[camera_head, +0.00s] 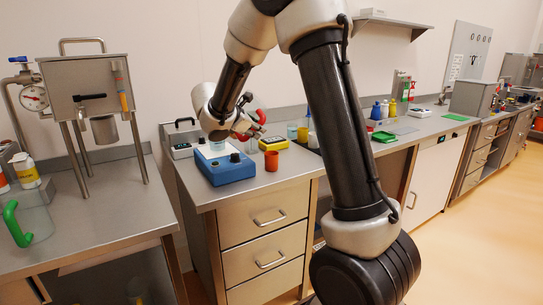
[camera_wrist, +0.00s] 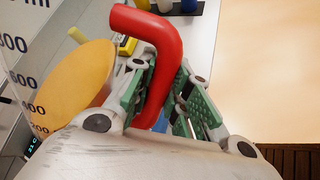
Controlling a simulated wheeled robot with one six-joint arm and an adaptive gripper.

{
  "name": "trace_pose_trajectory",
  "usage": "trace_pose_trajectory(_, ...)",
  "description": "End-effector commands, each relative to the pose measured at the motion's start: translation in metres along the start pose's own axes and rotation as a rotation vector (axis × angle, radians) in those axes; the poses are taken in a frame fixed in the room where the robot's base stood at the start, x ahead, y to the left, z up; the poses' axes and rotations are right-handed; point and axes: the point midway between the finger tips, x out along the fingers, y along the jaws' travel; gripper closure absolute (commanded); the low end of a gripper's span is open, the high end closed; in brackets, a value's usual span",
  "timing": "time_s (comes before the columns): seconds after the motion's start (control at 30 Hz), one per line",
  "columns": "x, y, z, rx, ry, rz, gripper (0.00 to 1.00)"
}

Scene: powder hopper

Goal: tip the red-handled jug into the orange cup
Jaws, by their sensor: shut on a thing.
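My gripper (camera_head: 249,130) is shut on the red handle (camera_wrist: 158,50) of the jug, with its finger pads on either side of the handle in the wrist view. The red also shows among the fingers in the head view. The clear jug wall with black volume marks (camera_wrist: 14,75) fills the left edge of the wrist view. An orange-yellow oval lies beside the marks; I cannot tell whether it is the jug's contents or something behind it. The orange cup (camera_head: 271,161) stands upright on the counter, just below my gripper in the head view. The jug's body is mostly hidden there.
A blue device (camera_head: 226,170) stands left of the cup, and a yellow device (camera_head: 272,144) behind it. Bottles and a green tray (camera_head: 384,136) are farther right. A metal hopper (camera_head: 90,88) and a green-handled jug (camera_head: 28,222) are at left. The counter's front edge is close to the cup.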

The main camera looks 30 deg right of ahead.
Motion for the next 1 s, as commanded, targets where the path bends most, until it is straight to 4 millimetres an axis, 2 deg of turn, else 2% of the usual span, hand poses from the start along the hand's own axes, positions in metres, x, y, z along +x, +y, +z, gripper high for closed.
trace_pose_trajectory(1.0, -0.0019, -0.0013, -0.0040, 0.042, 0.046, 0.006, 1.00)
